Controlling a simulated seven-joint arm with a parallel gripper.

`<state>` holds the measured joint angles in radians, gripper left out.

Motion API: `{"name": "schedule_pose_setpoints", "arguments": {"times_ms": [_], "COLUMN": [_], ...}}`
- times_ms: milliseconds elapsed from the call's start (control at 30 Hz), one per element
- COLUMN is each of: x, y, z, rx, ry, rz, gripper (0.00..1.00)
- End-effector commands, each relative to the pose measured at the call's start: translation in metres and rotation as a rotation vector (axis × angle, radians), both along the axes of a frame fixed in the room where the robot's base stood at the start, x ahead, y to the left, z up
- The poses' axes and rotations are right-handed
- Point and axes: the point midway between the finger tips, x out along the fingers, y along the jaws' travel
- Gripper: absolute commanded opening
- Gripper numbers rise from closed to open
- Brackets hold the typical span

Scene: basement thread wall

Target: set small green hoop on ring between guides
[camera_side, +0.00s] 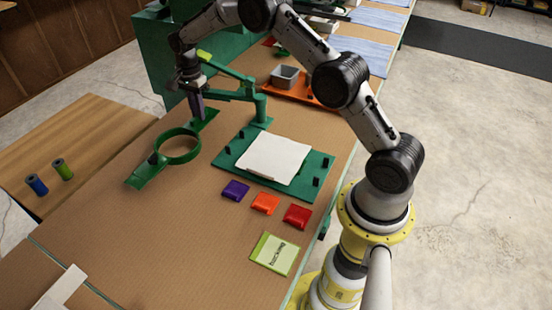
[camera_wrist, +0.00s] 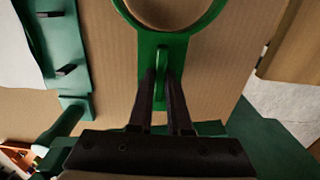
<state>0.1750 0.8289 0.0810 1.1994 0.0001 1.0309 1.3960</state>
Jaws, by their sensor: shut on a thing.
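In the side view, my gripper (camera_side: 198,115) points down near the far end of the ring's arm, and the ring (camera_side: 197,153) is left of the board. A dark guide-like block (camera_side: 153,158) sits at the ring's near-left side.
A green board (camera_side: 228,163) with dark pegs carries a white cloth (camera_side: 273,158). Purple (camera_side: 235,190), orange (camera_side: 265,203) and red (camera_side: 297,216) pieces and a green-edged booklet (camera_side: 275,253) lie in front. A green jointed stand (camera_side: 261,108) rises beside my gripper. Spools (camera_side: 37,185) stand at left.

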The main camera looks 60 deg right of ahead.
Motion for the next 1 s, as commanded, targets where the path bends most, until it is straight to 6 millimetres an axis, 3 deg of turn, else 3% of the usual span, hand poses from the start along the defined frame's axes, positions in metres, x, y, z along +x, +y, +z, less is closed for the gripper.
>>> {"name": "schedule_pose_setpoints", "arguments": {"times_ms": [700, 1000], "x": [0.0, 0.0], "y": [0.0, 0.0], "z": [0.039, 0.044], "rx": [0.0, 0.0], "ry": [-0.001, 0.0], "rz": [0.0, 0.0], "gripper": [0.0, 0.0]}}
